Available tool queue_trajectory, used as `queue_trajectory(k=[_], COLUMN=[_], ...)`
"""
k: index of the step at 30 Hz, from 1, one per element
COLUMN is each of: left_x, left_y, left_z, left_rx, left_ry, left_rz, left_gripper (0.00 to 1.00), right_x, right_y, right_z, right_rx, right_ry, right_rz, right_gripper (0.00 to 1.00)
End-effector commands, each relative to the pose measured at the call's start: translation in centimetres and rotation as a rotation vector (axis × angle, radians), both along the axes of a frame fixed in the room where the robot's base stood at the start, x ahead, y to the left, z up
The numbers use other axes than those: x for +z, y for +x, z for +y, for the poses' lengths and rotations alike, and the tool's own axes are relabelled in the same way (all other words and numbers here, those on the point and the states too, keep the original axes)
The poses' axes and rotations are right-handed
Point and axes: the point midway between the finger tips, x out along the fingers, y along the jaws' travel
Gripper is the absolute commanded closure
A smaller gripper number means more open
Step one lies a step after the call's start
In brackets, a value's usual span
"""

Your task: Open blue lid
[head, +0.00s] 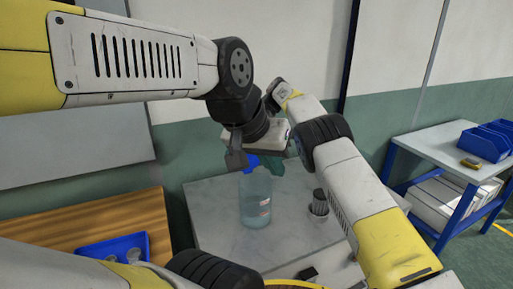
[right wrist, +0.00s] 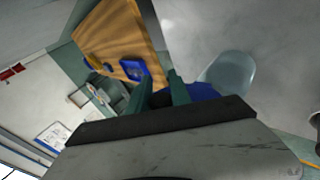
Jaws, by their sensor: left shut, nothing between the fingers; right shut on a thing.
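A clear bottle (head: 256,200) stands upright on the grey table, with the blue lid (head: 250,162) at its top. In the right wrist view the blue lid (right wrist: 204,91) shows beside the green fingers, with the pale bottle (right wrist: 232,72) past it. My left gripper (head: 238,158) is shut and empty, close above and beside the lid. The two arms overlap there in the head view, so the gap between them cannot be told.
A wooden table (head: 60,235) with a blue tray (head: 112,248) is at the left. A side bench (head: 430,145) with blue bins (head: 485,140) is at the right.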

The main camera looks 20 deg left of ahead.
Motion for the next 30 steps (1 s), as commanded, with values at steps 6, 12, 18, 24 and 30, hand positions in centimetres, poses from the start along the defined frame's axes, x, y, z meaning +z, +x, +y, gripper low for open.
queue_trajectory(k=[6,12,18,24,30], left_x=[0.00,0.00,0.00,0.00,0.00], left_y=[0.00,0.00,0.00,0.00,0.00], left_z=[0.00,0.00,0.00,0.00,0.00], left_rx=[0.000,0.000,0.000,0.000,0.000], left_ry=[0.000,0.000,0.000,0.000,0.000], left_rz=[0.000,0.000,0.000,0.000,0.000], left_gripper=[1.00,1.00,1.00,1.00,1.00], right_x=[-0.08,-0.08,-0.05,0.02,0.41], right_y=[0.07,0.08,0.05,0.07,0.49], right_z=[0.02,0.01,0.01,-0.03,-0.45], right_rx=[-0.003,-0.003,-0.002,-0.002,-0.004], right_ry=[0.000,0.000,-0.001,0.003,0.038], right_rz=[0.000,0.000,0.000,-0.001,-0.033], right_gripper=[1.00,0.64,0.56,0.56,0.56])
